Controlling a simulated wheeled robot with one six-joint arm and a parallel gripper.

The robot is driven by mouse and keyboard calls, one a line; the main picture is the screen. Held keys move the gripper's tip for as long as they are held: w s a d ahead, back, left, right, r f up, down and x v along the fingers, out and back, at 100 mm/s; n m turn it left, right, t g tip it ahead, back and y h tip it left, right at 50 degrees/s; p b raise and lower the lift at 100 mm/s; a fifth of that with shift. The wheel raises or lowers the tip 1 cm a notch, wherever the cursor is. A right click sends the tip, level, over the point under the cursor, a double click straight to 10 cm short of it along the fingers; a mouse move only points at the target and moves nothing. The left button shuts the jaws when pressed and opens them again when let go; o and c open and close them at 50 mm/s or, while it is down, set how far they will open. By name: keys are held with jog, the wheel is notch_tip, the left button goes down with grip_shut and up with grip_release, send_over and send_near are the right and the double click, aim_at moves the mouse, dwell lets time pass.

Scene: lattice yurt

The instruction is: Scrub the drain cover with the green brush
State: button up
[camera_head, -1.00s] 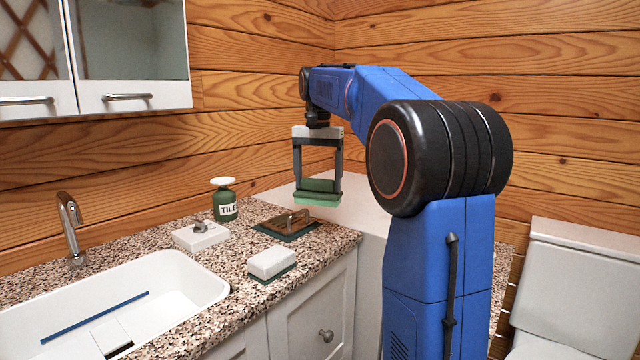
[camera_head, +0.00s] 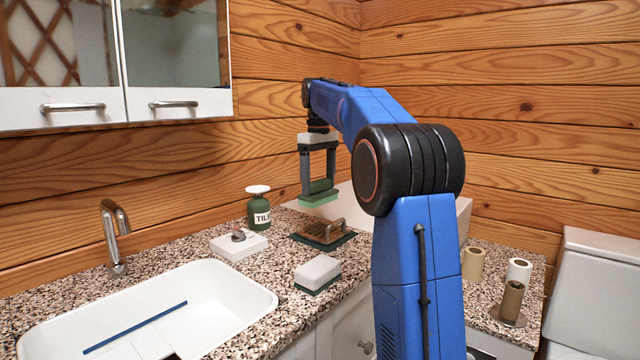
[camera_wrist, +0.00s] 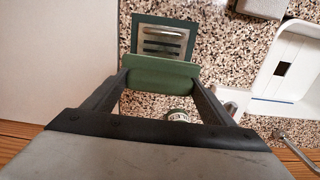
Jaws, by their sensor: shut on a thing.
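My gripper (camera_head: 318,178) is shut on the green brush (camera_head: 320,197), which has a darker green top and a lighter green underside. It holds the brush level in the air, above and slightly behind the drain cover in the head view. The drain cover (camera_head: 318,229) is a shiny slotted plate with brown reflections, lying on a dark green mat (camera_head: 345,239) on the counter. In the wrist view the brush (camera_wrist: 160,72) spans between the fingers, and the slotted drain cover (camera_wrist: 163,42) shows just beyond it. The brush hides the cover's near edge there.
A green bottle labelled TILE (camera_head: 259,208), a white dish (camera_head: 240,247) with a small metal piece and a white block (camera_head: 318,270) stand around the cover. The white sink (camera_head: 240,297) holds a blue strip. Paper rolls (camera_head: 519,270) stand at right. Cabinets (camera_head: 170,100) hang upper left.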

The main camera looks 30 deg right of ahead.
jog(key=shift+f, duration=3.85)
jog(key=shift+f, duration=0.65)
jog(key=shift+a, duration=0.1)
